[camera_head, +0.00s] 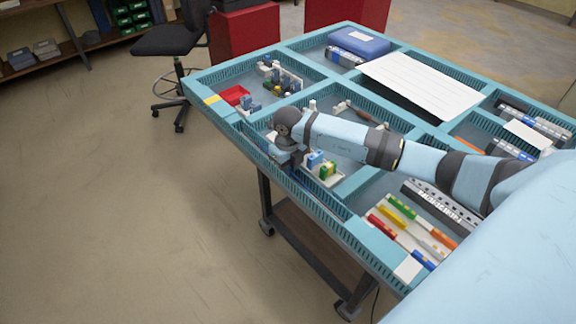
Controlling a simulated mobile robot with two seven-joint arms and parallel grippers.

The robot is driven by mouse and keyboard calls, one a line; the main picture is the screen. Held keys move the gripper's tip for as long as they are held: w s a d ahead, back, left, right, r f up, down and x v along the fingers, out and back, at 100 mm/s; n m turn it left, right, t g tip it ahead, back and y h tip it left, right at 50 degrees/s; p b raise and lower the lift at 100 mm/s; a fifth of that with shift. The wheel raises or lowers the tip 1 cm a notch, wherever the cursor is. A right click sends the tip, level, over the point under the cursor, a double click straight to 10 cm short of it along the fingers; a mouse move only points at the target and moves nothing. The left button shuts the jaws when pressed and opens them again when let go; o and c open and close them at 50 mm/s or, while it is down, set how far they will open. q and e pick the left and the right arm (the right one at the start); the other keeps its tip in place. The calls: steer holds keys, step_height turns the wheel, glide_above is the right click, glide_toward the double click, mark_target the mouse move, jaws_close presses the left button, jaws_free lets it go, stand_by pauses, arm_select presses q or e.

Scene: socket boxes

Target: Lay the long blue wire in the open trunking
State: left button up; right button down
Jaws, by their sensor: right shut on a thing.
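The light-blue slotted trunking (325,203) forms the frame of the table panel, and its long front-left run passes beneath my right gripper. My right gripper (284,159) points down at this run, about midway along it, and is shut on a thin thing that is mostly hidden by the jaws. This looks like the long blue wire, but its length and whether it lies inside the channel are too small to tell. My left gripper is not in view.
Beside the gripper, a tray (325,178) holds small blue and green parts.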

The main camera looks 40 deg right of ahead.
stand_by(0.4)
steer(key=c, duration=1.1)
jaws_free()
steer(key=shift+r+p, duration=0.3)
steer(key=shift+r, duration=0.05)
steer(key=shift+o, duration=0.6)
step_height(320, 180, up, 5)
steer(key=p, duration=0.2)
steer(key=shift+p, duration=0.4)
steer(key=shift+r+p, duration=0.75)
steer(key=shift+r, duration=0.2)
steer(key=shift+r+p, duration=0.4)
steer(key=shift+r, duration=0.4)
